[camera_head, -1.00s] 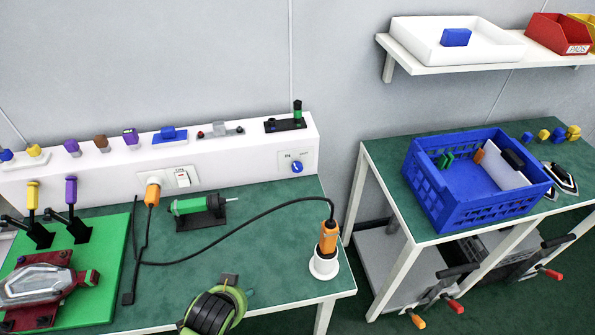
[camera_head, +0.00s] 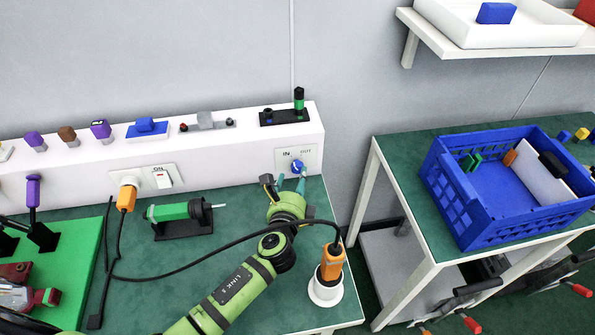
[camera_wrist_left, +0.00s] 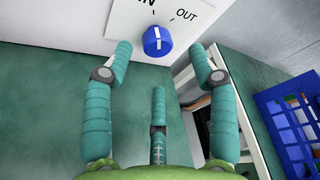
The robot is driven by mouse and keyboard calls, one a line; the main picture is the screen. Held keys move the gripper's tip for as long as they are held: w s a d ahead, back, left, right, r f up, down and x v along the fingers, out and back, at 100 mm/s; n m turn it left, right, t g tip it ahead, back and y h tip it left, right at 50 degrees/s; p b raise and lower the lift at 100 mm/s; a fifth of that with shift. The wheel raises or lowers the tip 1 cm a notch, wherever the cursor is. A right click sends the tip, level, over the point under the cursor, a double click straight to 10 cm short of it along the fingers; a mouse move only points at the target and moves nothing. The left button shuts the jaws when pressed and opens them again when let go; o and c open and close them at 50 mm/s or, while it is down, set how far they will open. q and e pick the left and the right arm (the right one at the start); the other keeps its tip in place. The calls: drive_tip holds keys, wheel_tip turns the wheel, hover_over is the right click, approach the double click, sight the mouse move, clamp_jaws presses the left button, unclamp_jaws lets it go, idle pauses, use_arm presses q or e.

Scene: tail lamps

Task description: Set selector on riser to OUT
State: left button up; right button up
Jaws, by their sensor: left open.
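The selector is a round blue knob (camera_head: 297,167) on a pale plate at the right end of the white riser (camera_head: 225,160). It also shows in the left wrist view (camera_wrist_left: 157,40), with IN and OUT lettered above it. Its white mark stands nearly upright there, closer to the IN side than to OUT. My left gripper (camera_head: 290,184) is open and empty just in front of the plate. In the wrist view its fingers (camera_wrist_left: 161,56) spread to either side of the knob, apart from it. My right gripper is not in view.
A black cable arcs over my left arm to an orange plug (camera_head: 332,262) in a white holder. A green tool (camera_head: 178,211) sits on a black stand to the left. A blue crate (camera_head: 505,195) stands on the right table, across a gap.

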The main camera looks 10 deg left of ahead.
sight(298, 170)
use_arm(q)
drive_tip(key=x, duration=0.3)
drive_tip(key=shift+w+f, duration=0.2)
drive_tip(key=shift+w, duration=0.4)
drive_tip(key=c, duration=1.1)
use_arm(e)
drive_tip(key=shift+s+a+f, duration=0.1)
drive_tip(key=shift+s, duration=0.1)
